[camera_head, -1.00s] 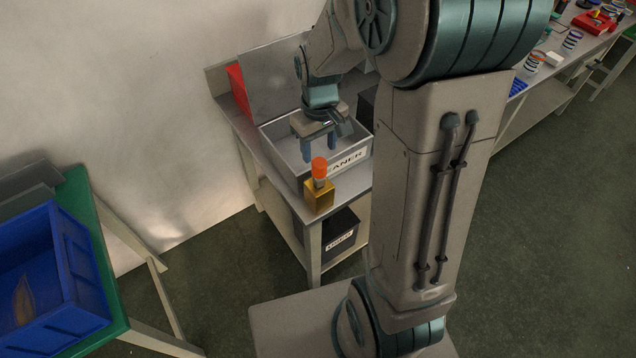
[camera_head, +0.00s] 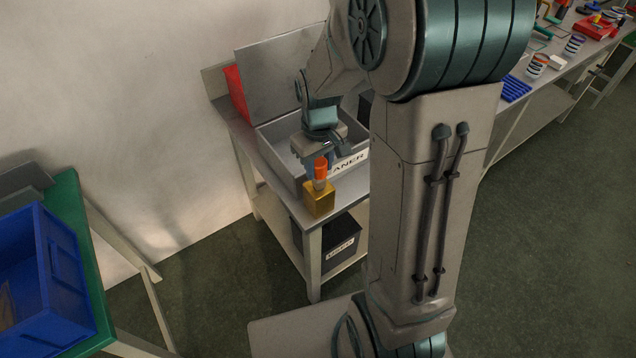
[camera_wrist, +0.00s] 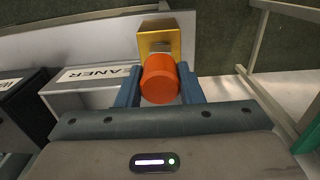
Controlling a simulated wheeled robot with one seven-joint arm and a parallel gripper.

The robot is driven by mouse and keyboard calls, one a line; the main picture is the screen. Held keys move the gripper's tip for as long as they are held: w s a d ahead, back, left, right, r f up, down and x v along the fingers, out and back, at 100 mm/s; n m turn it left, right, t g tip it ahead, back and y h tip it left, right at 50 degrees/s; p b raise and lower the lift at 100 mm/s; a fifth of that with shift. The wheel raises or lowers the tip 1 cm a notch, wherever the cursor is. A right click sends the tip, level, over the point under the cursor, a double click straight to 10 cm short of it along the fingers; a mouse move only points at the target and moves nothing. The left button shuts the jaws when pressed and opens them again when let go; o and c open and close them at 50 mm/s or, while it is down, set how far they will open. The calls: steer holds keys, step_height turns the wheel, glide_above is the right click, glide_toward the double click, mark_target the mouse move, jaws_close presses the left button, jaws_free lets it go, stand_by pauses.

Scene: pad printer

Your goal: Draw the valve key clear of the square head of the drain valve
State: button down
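The valve key has an orange cylindrical handle (camera_head: 321,168) with a short grey metal shank below it. It stands upright on the brass-coloured drain valve block (camera_head: 318,200) at the front corner of the bench. In the wrist view the orange handle (camera_wrist: 160,82) faces me, with the brass block (camera_wrist: 165,35) behind it. The square head is hidden under the key. My gripper (camera_head: 318,168) is at the handle. In the wrist view its blue fingers (camera_wrist: 160,85) are on either side of the handle and look open, with very little gap; contact is not clear.
A grey open tray (camera_head: 285,160) with a label ending "ANER" stands close behind the valve. A dark labelled box (camera_head: 340,250) sits on the lower shelf. A blue crate (camera_head: 45,280) stands on a green table at left.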

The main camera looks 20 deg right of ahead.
steer(key=c, duration=1.8)
jaws_free()
jaws_close()
steer(key=shift+r+p, duration=0.7)
steer(key=shift+r, duration=0.3)
steer(key=shift+r+p, duration=1.85)
steer(key=shift+r, duration=0.65)
